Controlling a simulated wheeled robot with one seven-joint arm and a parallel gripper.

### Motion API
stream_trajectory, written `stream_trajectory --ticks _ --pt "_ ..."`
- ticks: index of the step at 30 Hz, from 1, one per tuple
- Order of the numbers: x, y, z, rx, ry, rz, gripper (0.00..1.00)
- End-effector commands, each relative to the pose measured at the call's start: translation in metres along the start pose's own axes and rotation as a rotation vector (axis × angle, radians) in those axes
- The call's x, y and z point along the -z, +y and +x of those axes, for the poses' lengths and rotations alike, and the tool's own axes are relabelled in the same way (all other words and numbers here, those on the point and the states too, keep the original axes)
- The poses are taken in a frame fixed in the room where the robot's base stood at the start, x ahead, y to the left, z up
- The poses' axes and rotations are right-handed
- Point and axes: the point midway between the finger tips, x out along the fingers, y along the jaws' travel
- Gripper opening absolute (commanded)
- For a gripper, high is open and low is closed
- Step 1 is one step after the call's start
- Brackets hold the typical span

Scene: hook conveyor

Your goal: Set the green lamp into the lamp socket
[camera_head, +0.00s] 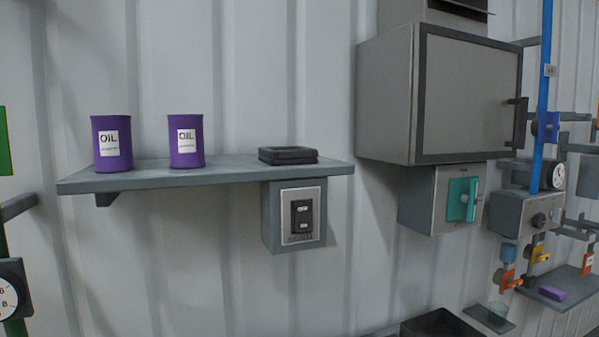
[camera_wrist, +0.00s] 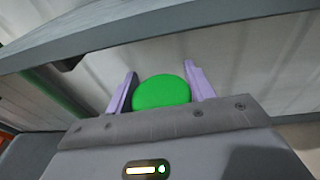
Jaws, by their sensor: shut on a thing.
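The green lamp (camera_wrist: 162,92) shows in the wrist view as a smooth, rounded green shape. My gripper (camera_wrist: 160,70) is shut on it, with one pale purple finger on each side. The lamp's lower part is hidden behind my gripper's body. My gripper and the lamp are outside the head view. I cannot make out a lamp socket for certain in either view.
A grey shelf (camera_head: 225,175) holds two purple oil cans (camera_head: 112,143) (camera_head: 186,141) and a black tray (camera_head: 288,155). A switch box (camera_head: 269,232) hangs below it. A grey cabinet (camera_head: 385,95) and valves stand right. A grey slab edge (camera_wrist: 110,30) crosses above the lamp.

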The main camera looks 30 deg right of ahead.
Motion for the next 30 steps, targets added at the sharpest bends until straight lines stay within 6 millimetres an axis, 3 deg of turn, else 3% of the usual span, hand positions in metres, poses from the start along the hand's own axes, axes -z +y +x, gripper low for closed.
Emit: stream_trajectory --ticks 7,12,30 --pt "-0.001 -0.051 0.001 0.015 -0.003 0.003 0.28" --pt "0.0 -0.072 -0.001 0.011 -0.001 0.0 0.28" --pt "0.0 -0.072 -0.001 0.004 -0.001 -0.001 0.28"
